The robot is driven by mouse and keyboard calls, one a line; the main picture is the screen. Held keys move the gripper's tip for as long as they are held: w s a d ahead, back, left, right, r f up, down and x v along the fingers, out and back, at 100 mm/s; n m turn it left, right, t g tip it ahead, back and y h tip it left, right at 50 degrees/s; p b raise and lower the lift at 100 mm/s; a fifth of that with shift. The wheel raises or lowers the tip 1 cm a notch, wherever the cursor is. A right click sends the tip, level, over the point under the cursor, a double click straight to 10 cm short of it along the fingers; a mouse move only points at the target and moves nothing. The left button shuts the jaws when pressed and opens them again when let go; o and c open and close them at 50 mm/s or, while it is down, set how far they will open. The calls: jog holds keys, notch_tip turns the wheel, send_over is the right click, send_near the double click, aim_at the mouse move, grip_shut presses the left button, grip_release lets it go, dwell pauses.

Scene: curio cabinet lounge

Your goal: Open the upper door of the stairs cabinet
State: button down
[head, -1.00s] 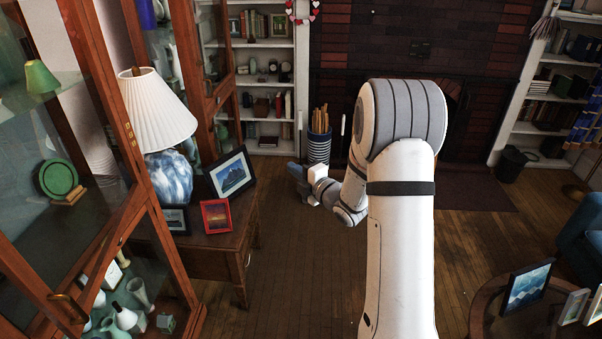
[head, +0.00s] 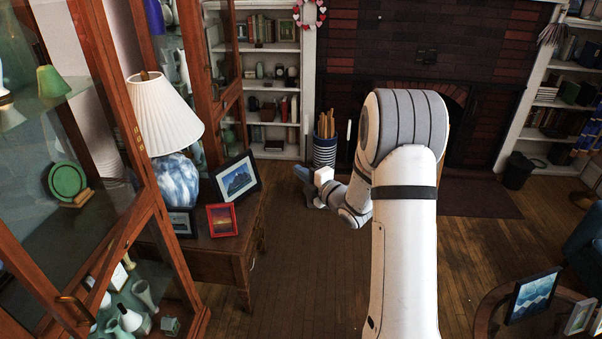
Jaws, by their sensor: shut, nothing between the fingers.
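A tall wood-framed glass cabinet (head: 165,240) stands close on the left. A brass pull handle (head: 75,304) shows low on it. A second wood and glass cabinet (head: 213,95) stands farther back, behind the lamp. I cannot tell which of them is the stairs cabinet, and no door stands clearly open. My gripper (head: 301,176) is shut and empty, out over the floor in the middle. It is small, partly behind my arm, and well apart from both cabinets.
A wooden side table (head: 215,262) between the cabinets holds a lamp (head: 165,120) and several framed pictures. A round table (head: 490,310) with frames is at lower right. The wooden floor in the middle is clear.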

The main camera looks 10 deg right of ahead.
dwell(0.8)
jog(key=s+a+b, duration=0.6)
jog(key=a+b, duration=0.1)
jog(key=a, duration=0.4)
jog(key=shift+a, duration=0.4)
jog(key=shift+d, duration=0.1)
